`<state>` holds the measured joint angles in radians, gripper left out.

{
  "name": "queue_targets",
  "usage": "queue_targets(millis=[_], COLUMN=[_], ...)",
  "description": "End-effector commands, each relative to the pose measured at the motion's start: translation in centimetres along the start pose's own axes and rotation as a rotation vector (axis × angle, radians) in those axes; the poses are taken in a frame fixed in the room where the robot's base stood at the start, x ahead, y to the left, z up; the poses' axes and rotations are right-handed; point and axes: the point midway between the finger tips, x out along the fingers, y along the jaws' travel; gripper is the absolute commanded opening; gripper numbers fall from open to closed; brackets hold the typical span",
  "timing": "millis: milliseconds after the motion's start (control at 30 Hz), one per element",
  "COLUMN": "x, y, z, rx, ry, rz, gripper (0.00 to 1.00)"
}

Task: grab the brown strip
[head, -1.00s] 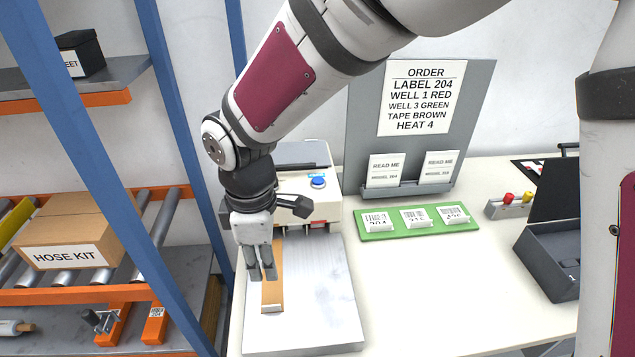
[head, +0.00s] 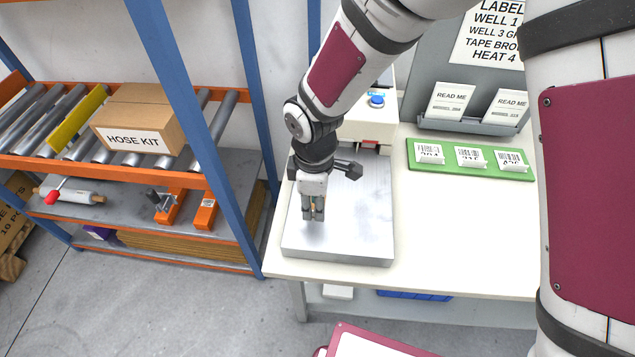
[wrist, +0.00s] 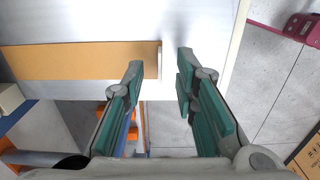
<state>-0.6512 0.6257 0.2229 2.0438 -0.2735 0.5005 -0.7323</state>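The brown strip (wrist: 80,60) lies flat on the bare metal plate in the wrist view, running in from the left edge. Its near end carries a small pale upright tab (wrist: 160,62). My gripper (wrist: 160,66) is open and empty; its teal-padded fingers stand apart, with the tab showing between the fingertips. In the head view my gripper (head: 313,216) points down over the metal plate (head: 366,235) of the white-and-red machine. There the strip is almost wholly hidden behind my gripper and arm. I cannot tell how high the fingertips are above the plate.
A green tray (head: 440,163) with several label cards lies on the table (head: 445,225) at right. Behind it is a grey stand (head: 425,110) with READ ME cards. A roller shelf with a HOSE KIT box (head: 140,115) and a blue post (head: 225,165) stand at left.

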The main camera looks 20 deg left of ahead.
Motion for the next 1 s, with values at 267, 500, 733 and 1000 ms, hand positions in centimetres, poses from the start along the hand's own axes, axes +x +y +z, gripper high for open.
queue_targets(millis=[267, 500, 733, 1000], x=[2.4, 2.4, 2.4, 2.3], y=[0.0, 0.0, 0.0, 0.1], z=[0.0, 0.0, 0.0, 0.0], rx=[-0.001, 0.0, 0.0, 0.0], ry=[0.0, 0.001, 0.001, 0.001], rz=[0.0, 0.001, 0.001, 0.001], gripper=[0.27, 0.15, 0.0, 0.0])
